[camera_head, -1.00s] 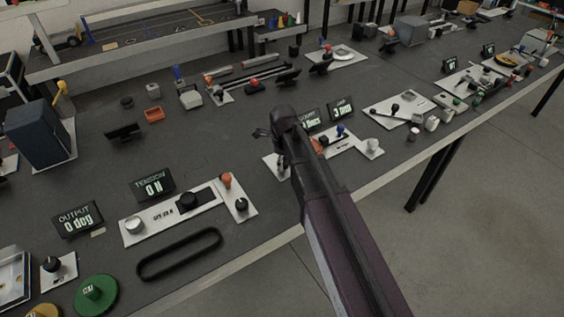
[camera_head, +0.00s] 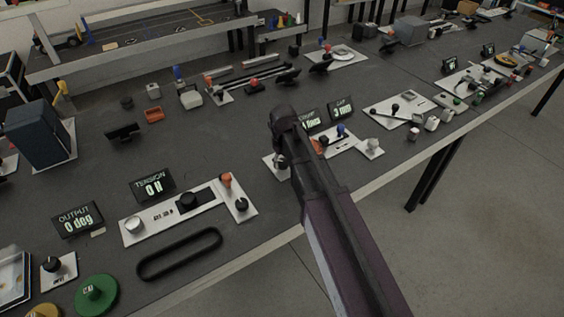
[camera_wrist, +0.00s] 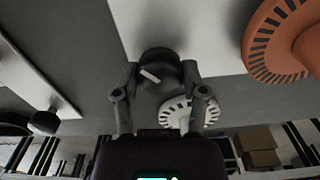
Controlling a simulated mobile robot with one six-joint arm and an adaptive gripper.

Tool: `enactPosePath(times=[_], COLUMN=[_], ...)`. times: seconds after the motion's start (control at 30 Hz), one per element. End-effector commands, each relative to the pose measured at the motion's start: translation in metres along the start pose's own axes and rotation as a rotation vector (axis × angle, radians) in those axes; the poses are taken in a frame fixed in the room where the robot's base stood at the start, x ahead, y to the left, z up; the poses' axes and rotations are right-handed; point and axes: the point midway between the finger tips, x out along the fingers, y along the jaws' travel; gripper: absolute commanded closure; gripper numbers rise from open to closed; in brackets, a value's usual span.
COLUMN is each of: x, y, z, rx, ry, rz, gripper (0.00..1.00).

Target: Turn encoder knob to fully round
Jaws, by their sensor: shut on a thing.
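In the wrist view, a dark round knob (camera_wrist: 161,70) with a white mark on its face sits at the edge of a white plate (camera_wrist: 185,30). My gripper (camera_wrist: 160,78) has one finger on each side of this knob and is shut on it. A white slotted disc (camera_wrist: 188,113) lies behind the right finger, partly hidden. An orange slotted disc (camera_wrist: 282,42) is at the upper right, apart from my fingers. In the head view, my gripper (camera_head: 280,163) is down at the left end of a small white plate (camera_head: 347,148); my arm hides the knob there.
Two dark displays, one (camera_head: 310,119) beside my arm and one (camera_head: 342,107) to its right, stand behind the plate. A plate with knobs (camera_head: 160,218) and a black belt loop (camera_head: 180,252) lie to the left. The grey bench (camera_head: 90,165) has bare patches between devices.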

Motion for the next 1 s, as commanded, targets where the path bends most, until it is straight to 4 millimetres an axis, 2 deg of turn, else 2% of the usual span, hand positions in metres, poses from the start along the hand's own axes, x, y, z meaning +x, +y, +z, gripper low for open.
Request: enactPosePath(times=[0.43,0.47,0.5,0.57,1.0], x=[0.0001,0.0001,0.0001,0.0001,-0.0003], y=[0.0021,0.0021,0.0021,0.0018,0.0004], z=[-0.0036,-0.0036,-0.0036,-0.0032,-0.0009], rx=[0.013,0.012,0.012,0.012,0.009], ry=[0.007,0.007,0.007,0.006,0.003], rz=[0.005,0.005,0.005,0.004,0.001], gripper=[0.93,0.39,0.27,0.11,0.11])
